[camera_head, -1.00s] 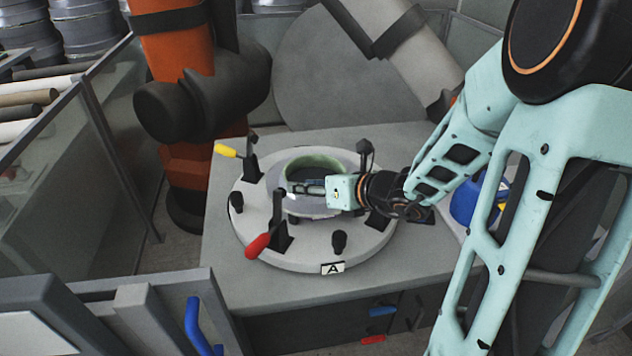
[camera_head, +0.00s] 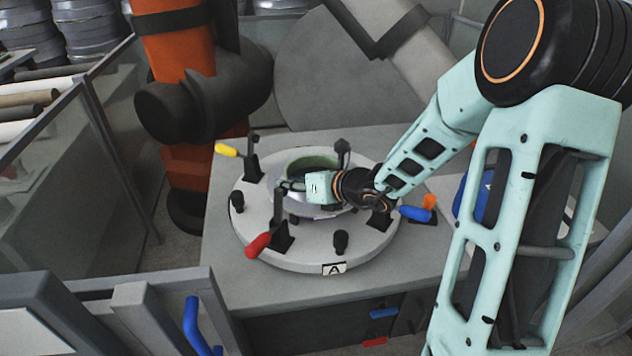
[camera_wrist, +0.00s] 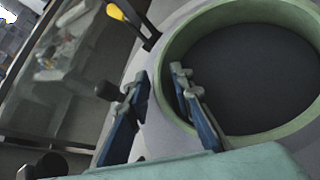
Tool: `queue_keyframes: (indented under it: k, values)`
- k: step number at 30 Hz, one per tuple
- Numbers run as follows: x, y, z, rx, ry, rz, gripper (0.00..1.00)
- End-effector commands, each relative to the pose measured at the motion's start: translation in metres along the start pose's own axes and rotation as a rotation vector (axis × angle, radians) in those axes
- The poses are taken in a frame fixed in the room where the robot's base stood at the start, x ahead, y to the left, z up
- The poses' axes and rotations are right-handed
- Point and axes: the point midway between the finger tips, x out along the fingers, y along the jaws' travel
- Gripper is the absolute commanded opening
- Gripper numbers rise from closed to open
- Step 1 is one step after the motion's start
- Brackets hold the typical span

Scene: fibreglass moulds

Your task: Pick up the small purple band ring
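My gripper (camera_head: 283,187) is over the left side of the round fixture in the head view. In the wrist view my gripper (camera_wrist: 155,82) is open, its two fingers apart with nothing gripped between them. A pale lavender-grey band (camera_wrist: 158,132) shows between and below the fingers and may be the purple band ring. A green ring (camera_wrist: 290,132) lies to the right in the wrist view, and the right finger overlaps its left wall. In the head view the green ring (camera_head: 313,160) shows behind my gripper. A faint purple edge shows under my wrist, mostly hidden.
The round grey plate (camera_head: 300,258) carries several upright clamps, including ones with a red handle (camera_head: 258,245), a yellow handle (camera_head: 226,150) and a blue handle (camera_head: 416,214). An orange robot arm (camera_head: 180,60) stands behind left. The bench front right of the plate is clear.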

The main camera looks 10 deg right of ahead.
Motion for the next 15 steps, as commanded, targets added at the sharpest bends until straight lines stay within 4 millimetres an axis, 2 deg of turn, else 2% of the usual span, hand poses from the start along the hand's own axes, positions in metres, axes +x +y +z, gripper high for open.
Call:
queue_keyframes:
  k: [1,5,15]
  values:
    - [-0.0001,0.0000,-0.0001,0.000,0.000,0.000,0.14]
    - [-0.0002,-0.0001,-0.0001,0.000,0.000,0.000,0.00]
    - [-0.0003,0.0003,0.0011,-0.002,-0.002,0.001,0.00]
